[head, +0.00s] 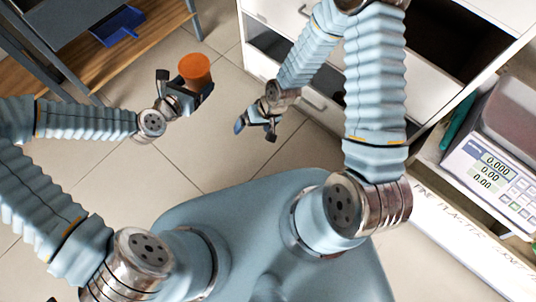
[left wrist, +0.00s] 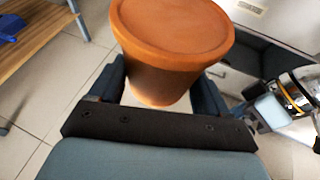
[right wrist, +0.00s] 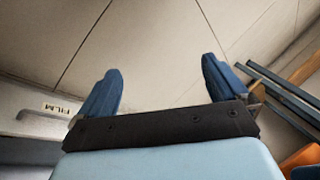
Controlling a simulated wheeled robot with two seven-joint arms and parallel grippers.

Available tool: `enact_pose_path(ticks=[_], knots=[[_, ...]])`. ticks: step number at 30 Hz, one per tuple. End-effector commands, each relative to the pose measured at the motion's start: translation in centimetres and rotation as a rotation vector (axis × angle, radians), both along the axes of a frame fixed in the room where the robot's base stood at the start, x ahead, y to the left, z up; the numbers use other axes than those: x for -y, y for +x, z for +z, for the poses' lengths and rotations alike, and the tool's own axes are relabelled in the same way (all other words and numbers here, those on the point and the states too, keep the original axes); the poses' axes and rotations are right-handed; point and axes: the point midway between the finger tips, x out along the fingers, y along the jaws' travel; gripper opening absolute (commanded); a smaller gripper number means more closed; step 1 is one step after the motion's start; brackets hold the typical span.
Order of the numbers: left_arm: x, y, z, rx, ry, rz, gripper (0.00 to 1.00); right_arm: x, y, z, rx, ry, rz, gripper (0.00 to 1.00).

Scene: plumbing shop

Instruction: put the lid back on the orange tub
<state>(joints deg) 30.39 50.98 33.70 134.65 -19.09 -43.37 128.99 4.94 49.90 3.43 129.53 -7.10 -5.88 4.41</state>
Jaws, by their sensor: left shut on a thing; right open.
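The orange tub (head: 195,70) is held up off the floor in my left gripper (head: 184,88), left of centre in the head view. In the left wrist view the tub (left wrist: 170,60) sits between the fingers, slightly tilted, its rimmed top towards the camera. That top looks flat and closed in the same orange; I cannot tell whether it is a separate lid. No loose lid shows elsewhere. My right gripper (head: 255,131) is open and empty, to the right of the tub and apart from it. In the right wrist view, a bit of orange (right wrist: 303,160) shows at the lower right corner.
A wooden-topped bench (head: 150,38) with a blue dustpan-like thing (head: 117,27) stands at the upper left. White drawers (head: 415,85), some open, stand at the upper right. A scale (head: 492,165) sits on a counter at the right. Tiled floor between is clear.

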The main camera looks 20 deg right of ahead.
Motion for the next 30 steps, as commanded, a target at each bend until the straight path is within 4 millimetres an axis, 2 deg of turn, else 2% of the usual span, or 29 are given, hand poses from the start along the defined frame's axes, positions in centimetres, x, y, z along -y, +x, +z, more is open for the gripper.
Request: enact_pose_path(ticks=[1,3,7,11,20,23,30], knots=[[0.0,0.0,0.0,0.000,0.000,0.000,0.22,0.4,-3.0,-1.2,-0.039,0.001,-0.025,1.00],[0.0,0.0,0.0,0.000,0.000,0.000,0.22,0.8,-6.0,-2.1,-0.069,-0.004,-0.054,1.00],[0.0,0.0,0.0,0.000,0.000,0.000,0.22,1.4,-9.2,-2.8,-0.100,-0.016,-0.087,1.00],[0.0,0.0,0.0,0.000,0.000,0.000,0.22,1.6,-10.2,-3.0,-0.108,-0.021,-0.097,1.00],[-0.3,0.2,0.1,0.000,-0.002,0.017,0.22,1.6,-10.1,-3.0,-0.107,-0.021,-0.097,1.00],[-2.1,0.9,0.5,0.001,-0.015,0.107,0.22,1.6,-10.1,-3.0,-0.106,-0.021,-0.096,1.00],[-11.0,2.5,1.8,0.001,-0.024,0.503,0.22,1.6,-10.1,-3.0,-0.106,-0.021,-0.096,1.00]])
